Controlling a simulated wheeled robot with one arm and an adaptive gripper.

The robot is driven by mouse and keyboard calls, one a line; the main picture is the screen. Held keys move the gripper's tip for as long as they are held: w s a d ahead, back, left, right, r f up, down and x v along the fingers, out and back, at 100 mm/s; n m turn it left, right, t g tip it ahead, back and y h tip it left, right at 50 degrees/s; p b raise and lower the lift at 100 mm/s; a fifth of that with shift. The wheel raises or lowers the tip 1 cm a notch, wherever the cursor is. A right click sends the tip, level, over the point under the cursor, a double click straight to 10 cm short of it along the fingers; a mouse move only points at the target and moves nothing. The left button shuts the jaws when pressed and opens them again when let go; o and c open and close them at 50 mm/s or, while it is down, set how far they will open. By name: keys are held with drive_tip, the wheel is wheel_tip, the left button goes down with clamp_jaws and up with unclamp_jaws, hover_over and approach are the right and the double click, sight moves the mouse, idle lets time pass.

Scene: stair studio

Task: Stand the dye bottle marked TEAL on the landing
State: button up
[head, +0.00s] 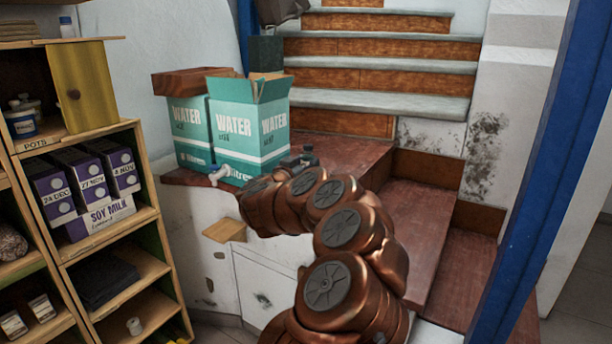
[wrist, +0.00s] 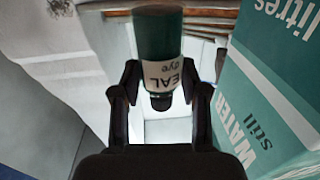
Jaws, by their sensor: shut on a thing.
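The dye bottle (wrist: 160,38) is dark teal-green with a white label; the letters "EAL" and "dye" show upside down in the wrist view, as does the print on the water box. Its dark cap points to the bottom of that view. My gripper (wrist: 157,86) is shut on the bottle, one finger on each side near the label. In the head view my gripper (head: 300,160) is over the red-brown landing (head: 350,153), just right of the water boxes. The bottle cannot be made out there. Whether its base touches the landing cannot be told.
Two teal-and-white water boxes (head: 233,128) stand on the landing; one is close beside my gripper in the wrist view (wrist: 265,95). Stairs (head: 380,80) rise behind, and lower steps (head: 430,220) descend at right. A blue post (head: 540,170) and a shelf (head: 110,225) flank the scene.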

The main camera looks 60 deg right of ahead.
drive_tip(key=shift+w+d, duration=0.2)
drive_tip(key=shift+d, duration=0.2)
drive_tip(key=shift+f+b, duration=0.8)
drive_tip(key=shift+f, duration=0.95)
drive_tip(key=shift+f, duration=0.1)
drive_tip(key=o, duration=1.3)
drive_tip(key=shift+f, duration=0.1)
drive_tip(key=shift+c, duration=0.2)
drive_tip(key=shift+a+r, duration=0.15)
drive_tip(key=shift+r, duration=0.05)
drive_tip(key=s+a+p, duration=0.1)
drive_tip(key=a+p, duration=0.1)
drive_tip(key=a, duration=0.9)
drive_tip(key=shift+s+a, duration=0.2)
drive_tip(key=shift+a, duration=0.1)
